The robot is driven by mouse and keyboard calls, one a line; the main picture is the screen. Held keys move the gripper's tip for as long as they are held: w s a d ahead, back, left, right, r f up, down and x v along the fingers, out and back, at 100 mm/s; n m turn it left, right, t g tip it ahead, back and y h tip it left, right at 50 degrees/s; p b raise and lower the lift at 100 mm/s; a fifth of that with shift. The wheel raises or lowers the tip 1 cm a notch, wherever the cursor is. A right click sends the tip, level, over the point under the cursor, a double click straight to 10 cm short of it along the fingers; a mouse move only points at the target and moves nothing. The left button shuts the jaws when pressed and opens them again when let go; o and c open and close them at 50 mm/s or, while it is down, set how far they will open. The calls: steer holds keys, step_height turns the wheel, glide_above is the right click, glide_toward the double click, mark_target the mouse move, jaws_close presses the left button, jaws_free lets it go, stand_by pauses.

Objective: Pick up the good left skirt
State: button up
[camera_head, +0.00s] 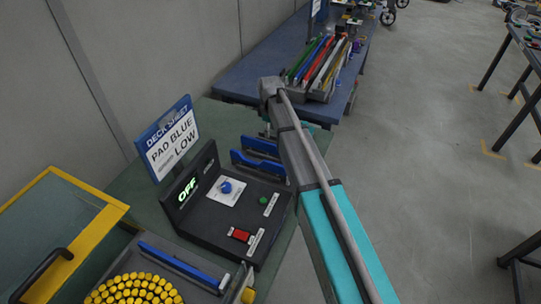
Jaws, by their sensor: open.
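Two blue skirt-like pieces lie behind the black control box on the green bench: one farther back (260,146) and one nearer (256,165). My arm covers their right ends. A long blue bar (180,264) lies in front of the box, beside a round of yellow pieces. I cannot tell which of these is the left skirt or whether any is damaged. My arm reaches from the lower right up to a grey joint above the bench. My gripper cannot be made out; the arm hides what is behind it.
The black control box (222,210) shows "OFF" and has a blue knob, green button and red switch. A sign (168,138) reads "DECK SHEET PAD BLUE LOW". A yellow-framed lid (98,216) stands at left. A blue table (245,75) holds coloured bars. Floor (425,150) at right is open.

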mark_target(271, 144)
steer(key=shift+f+b, duration=1.95)
steer(key=shift+f, duration=0.25)
steer(key=shift+d+f+b, duration=0.2)
steer(key=shift+f+b, duration=2.4)
steer(key=shift+c, duration=0.2)
jaws_close()
